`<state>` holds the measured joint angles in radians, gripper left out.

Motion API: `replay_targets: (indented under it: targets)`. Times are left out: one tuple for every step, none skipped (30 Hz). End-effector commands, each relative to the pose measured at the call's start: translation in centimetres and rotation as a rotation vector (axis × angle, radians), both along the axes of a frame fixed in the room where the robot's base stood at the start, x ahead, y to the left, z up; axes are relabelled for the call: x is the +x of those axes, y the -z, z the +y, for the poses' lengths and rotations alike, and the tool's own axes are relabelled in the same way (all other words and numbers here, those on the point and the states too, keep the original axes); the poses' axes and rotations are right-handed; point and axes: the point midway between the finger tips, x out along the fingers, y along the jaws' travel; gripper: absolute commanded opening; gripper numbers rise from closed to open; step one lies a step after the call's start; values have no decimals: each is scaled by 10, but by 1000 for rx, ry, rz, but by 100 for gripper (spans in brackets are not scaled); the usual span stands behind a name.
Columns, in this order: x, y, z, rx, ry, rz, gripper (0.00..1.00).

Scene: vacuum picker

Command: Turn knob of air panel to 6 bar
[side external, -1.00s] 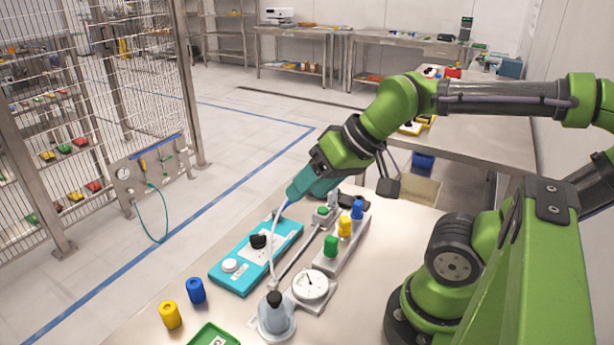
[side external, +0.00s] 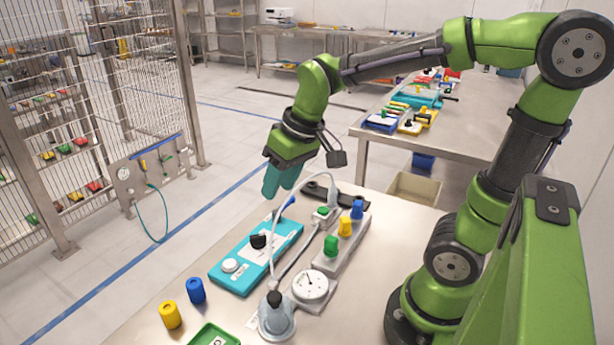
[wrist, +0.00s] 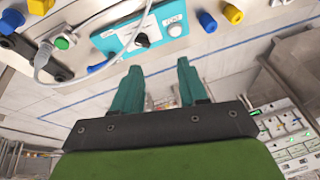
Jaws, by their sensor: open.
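A teal panel (side external: 243,284) lies on the near table with a black knob (side external: 258,241), a white round button (side external: 230,265) and a blue lever (side external: 288,203). A white round gauge (side external: 310,284) sits on a plate to its right; its reading is too small to make out. Beside it is a clear dome-shaped part with a black top (side external: 274,298). My gripper (side external: 279,194) is open and empty above the panel's far end. In the wrist view my two teal fingers (wrist: 158,74) are spread apart, with the panel (wrist: 107,43) and black knob (wrist: 141,40) beyond.
A white tube (side external: 320,174) arches close to my gripper. A grey block with green, yellow and blue parts (side external: 340,253) stands right of the panel. Blue (side external: 195,290) and yellow (side external: 170,315) cylinders and a green tray (side external: 213,335) are in front. A fence stands left.

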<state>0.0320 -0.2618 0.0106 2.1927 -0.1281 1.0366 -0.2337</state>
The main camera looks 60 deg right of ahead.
Motion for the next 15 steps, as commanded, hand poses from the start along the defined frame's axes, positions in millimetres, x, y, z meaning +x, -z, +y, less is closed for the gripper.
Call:
replay_targets:
  targets:
    - [17,6,-4,-34,-69,47,43]
    - [25,9,-6,-55,-119,72,43]
    - [37,13,-9,-82,-189,104,43]
    - [45,17,-12,-101,-243,127,43]
    - [53,20,-14,-119,-300,150,43]
    - [64,24,-18,-142,-378,178,43]
    - [71,28,-20,-158,-439,199,43]
    - [78,30,-23,-173,-500,218,43]
    - [87,33,-26,-191,-578,236,43]
    - [91,33,-27,-202,-630,247,43]
    - [95,32,-29,-213,-677,253,43]
    - [98,30,-30,-225,-734,257,43]
    - [100,26,-31,-235,-772,256,43]
    - [101,23,-32,-243,-803,254,43]
    - [101,19,-32,-251,-841,251,43]
